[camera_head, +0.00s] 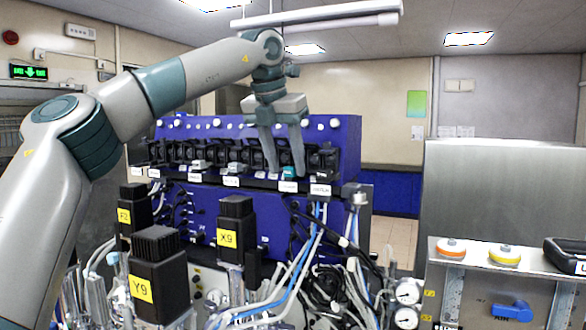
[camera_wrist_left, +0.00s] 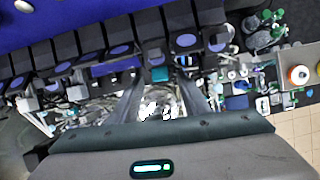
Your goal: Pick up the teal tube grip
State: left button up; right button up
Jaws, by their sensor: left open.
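The teal tube grip (camera_head: 289,172) is a small teal block at the front of the row of black pump units, near the right end of the blue cabinet. It also shows in the left wrist view (camera_wrist_left: 158,74) at the upper middle, in line with the gap between the fingers. My left gripper (camera_head: 286,173) points down, open, with one finger on each side of the teal grip in the head view. I cannot tell whether either finger touches it. In the left wrist view the gripper (camera_wrist_left: 160,77) shows both fingers apart. My right gripper is not in view.
Black pump heads (camera_head: 235,155) line the blue cabinet (camera_head: 345,130). Below stand black motors labelled Y9 (camera_head: 157,275) and X9 (camera_head: 237,225), with several tubes and cables. A steel unit with coloured knobs (camera_head: 505,256) stands at the right.

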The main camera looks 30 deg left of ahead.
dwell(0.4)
pick_arm(q)
grip_shut()
jog(key=shift+r, duration=0.15)
jog(key=shift+r+b, duration=0.55)
jog(key=s+b, duration=0.9)
jog(key=s, duration=0.9)
jog(key=shift+a, duration=0.2)
jog(key=shift+r, duration=0.1)
